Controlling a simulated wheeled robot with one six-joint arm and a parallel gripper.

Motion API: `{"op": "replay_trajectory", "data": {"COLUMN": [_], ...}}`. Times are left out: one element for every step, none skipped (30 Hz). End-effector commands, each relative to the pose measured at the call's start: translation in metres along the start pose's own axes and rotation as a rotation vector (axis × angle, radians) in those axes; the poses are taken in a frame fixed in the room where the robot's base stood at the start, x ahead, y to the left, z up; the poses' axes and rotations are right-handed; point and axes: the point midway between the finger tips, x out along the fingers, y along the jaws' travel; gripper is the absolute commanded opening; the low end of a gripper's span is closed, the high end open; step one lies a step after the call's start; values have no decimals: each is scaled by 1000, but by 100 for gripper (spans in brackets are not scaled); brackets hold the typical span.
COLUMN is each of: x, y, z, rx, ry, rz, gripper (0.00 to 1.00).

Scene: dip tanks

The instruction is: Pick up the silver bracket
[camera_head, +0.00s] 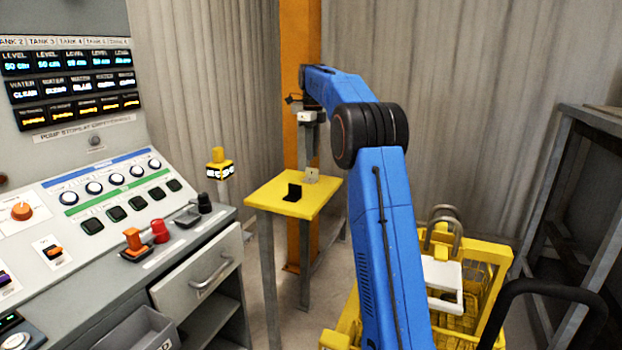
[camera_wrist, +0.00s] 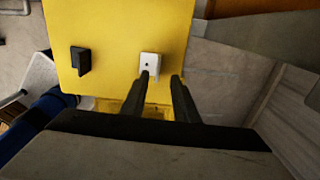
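The silver bracket (camera_head: 312,175) stands near the back edge of the small yellow table (camera_head: 277,200). In the wrist view the silver bracket (camera_wrist: 150,64) is pale, with a dark hole, just beyond my left fingertip. My gripper (camera_wrist: 161,76) is open, with a clear gap between its two dark fingers and nothing in it. The bracket lies slightly left of the middle of that gap. In the head view my arm reaches over the table, with its wrist above the bracket. Whether a fingertip touches the bracket is unclear.
A black bracket (camera_head: 293,192) stands on the same table; it also shows in the wrist view (camera_wrist: 80,60). An orange column (camera_head: 298,40) rises behind the table. A control console (camera_head: 90,190) is at the left. A yellow basket (camera_head: 480,270) stands at the right.

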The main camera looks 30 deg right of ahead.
Motion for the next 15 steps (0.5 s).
{"op": "replay_trajectory", "data": {"x": [2,4,6,10,14,19,24,28,33,37,40,44,47,49,50], "y": [0,0,1,1,2,3,4,4,5,5,4,4,4,4,4], "z": [0,0,0,-1,-1,-1,-2,-2,-2,-2,-2,-2,-2,-2,-2], "rx": [0,0,0,0,0,0,0,0,0,0,0,0,0,0,0], "ry": [0,0,0,1,1,1,1,1,1,1,1,0,0,0,0], "rz": [0,0,0,1,2,1,2,1,1,1,0,-1,-1,-2,-2], "gripper": [27,27,27,27,27,27,27,27,27,27,27,27,27,27,27]}}
